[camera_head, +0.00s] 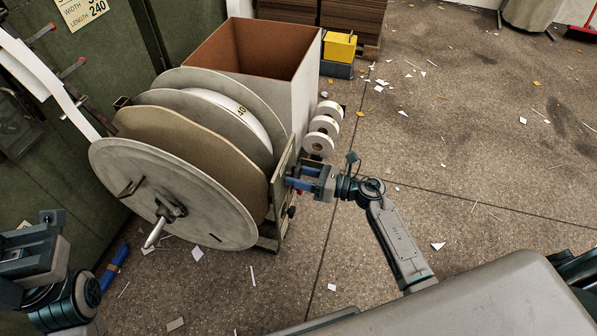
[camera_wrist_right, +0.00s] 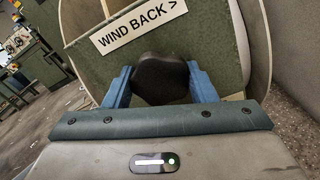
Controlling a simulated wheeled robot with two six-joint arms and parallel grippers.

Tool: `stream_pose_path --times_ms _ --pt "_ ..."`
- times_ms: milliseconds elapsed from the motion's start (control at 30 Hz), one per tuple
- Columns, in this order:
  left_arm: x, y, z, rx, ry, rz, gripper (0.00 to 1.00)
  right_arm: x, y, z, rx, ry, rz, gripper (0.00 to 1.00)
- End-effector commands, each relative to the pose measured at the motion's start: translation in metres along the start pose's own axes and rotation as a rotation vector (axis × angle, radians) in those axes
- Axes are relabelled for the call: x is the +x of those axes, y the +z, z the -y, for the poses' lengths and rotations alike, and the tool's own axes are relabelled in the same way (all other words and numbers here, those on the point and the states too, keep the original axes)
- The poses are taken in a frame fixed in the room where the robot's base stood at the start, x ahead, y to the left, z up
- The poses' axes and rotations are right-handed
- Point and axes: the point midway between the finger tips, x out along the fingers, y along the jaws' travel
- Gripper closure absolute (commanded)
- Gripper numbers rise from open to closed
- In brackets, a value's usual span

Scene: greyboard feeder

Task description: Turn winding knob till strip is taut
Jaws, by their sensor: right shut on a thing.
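The black winding knob (camera_wrist_right: 160,78) sits on a green panel under a "WIND BACK >" label (camera_wrist_right: 140,27). My right gripper (camera_wrist_right: 160,90) has its blue fingers on both sides of the knob and is shut on it. In the head view, my right gripper (camera_head: 300,184) reaches the panel beside the large reel (camera_head: 165,190), and the knob is hidden there. A white strip (camera_head: 52,82) comes down from the upper left in a slight curve and passes behind the reel's front disc. My left gripper (camera_head: 28,252) is at the left edge; its fingertips are not clear.
A tall open box (camera_head: 308,95) stands behind the reel. Small white rolls (camera_head: 322,130) sit beside the panel. A yellow bin (camera_head: 339,46) is farther back. Paper scraps litter the floor, which is otherwise open on the right. A metal spindle (camera_head: 157,230) juts from the front disc.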

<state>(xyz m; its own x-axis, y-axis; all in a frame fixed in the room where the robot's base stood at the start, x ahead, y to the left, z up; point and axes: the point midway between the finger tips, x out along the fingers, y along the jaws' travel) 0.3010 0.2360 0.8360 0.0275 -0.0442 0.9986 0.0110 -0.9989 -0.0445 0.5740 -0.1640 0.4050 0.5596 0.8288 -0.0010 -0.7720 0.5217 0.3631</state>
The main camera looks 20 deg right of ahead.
Motion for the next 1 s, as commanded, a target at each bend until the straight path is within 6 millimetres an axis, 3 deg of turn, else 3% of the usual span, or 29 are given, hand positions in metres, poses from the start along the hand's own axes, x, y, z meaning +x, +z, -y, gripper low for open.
stream_pose_path --times_ms 200,233,300,333,667,767,1000 --pt "-0.002 0.003 0.0 0.0 0.002 0.005 1.0 0.0 0.0 0.0 -0.002 0.0 0.0 0.72" --pt "-0.002 0.003 0.0 0.0 0.002 0.004 1.0 0.0 0.0 0.0 -0.002 0.0 0.0 0.43" --pt "-0.002 0.002 0.0 0.001 0.0 0.002 1.0 0.0 0.0 0.0 -0.003 0.0 0.0 0.29" --pt "-0.001 0.002 0.0 0.001 -0.002 0.001 1.0 0.0 0.0 0.0 -0.003 0.0 0.0 0.27" --pt "0.004 -0.002 0.001 0.004 -0.016 -0.014 1.0 -0.004 0.0 0.0 -0.004 -0.001 -0.001 0.27" --pt "0.006 -0.002 0.001 0.003 -0.016 -0.015 1.0 -0.016 0.0 0.0 -0.004 -0.001 -0.002 0.27" --pt "0.01 -0.003 0.001 -0.003 -0.001 -0.015 1.0 -0.065 -0.001 0.0 -0.003 -0.002 -0.005 0.27"
